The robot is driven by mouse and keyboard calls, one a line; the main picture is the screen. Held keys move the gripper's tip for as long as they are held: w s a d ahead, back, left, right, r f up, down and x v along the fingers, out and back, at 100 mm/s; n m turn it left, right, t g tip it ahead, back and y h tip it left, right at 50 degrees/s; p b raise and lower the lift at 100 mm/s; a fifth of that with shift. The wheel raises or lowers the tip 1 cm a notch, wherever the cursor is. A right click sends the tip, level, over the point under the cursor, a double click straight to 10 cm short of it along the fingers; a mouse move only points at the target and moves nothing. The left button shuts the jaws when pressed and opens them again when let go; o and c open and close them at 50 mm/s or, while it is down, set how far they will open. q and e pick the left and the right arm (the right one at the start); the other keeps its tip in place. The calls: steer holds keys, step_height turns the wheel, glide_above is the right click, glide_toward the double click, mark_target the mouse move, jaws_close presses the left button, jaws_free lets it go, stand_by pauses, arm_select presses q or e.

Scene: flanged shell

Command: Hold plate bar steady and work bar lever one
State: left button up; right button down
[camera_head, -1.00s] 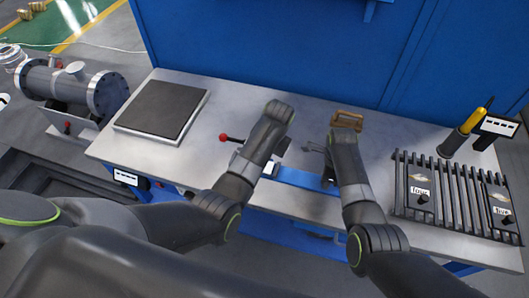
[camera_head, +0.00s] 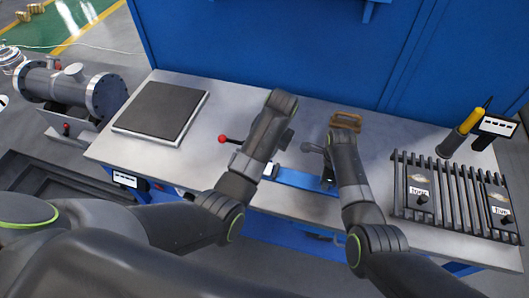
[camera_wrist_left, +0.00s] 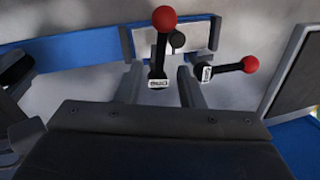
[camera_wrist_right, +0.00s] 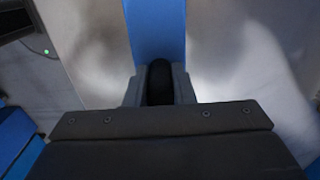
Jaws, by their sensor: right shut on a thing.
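The blue plate bar (camera_head: 302,179) lies along the bench between my arms. My right gripper (camera_wrist_right: 160,86) is shut on a dark rounded handle (camera_wrist_right: 160,72) on the bar (camera_wrist_right: 156,28). My left gripper (camera_wrist_left: 158,84) is open, its fingers apart around the labelled lower end of a black lever with a red ball (camera_wrist_left: 164,18); I cannot tell whether they touch it. A second red-ball lever (camera_wrist_left: 249,65) lies beside it, outside the fingers, and its ball shows in the head view (camera_head: 222,139). The labels are too small to read. My left arm hides the first lever in the head view.
A dark square plate (camera_head: 162,109) lies at the bench's left. A brown handle-like piece (camera_head: 345,121) lies beyond my right wrist. A slatted black rack (camera_head: 448,190) and a yellow-black tool (camera_head: 465,130) stand at the right. A blue wall closes the back.

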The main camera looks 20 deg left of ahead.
arm_select(q)
steer(key=shift+s+d+r, duration=0.1)
steer(key=shift+d+r, duration=0.05)
steer(key=shift+r, duration=0.7)
steer(key=shift+d+r, duration=0.15)
steer(key=shift+r, duration=0.65)
arm_select(e)
steer(key=c, duration=1.1)
jaws_free()
steer(key=shift+c, duration=0.2)
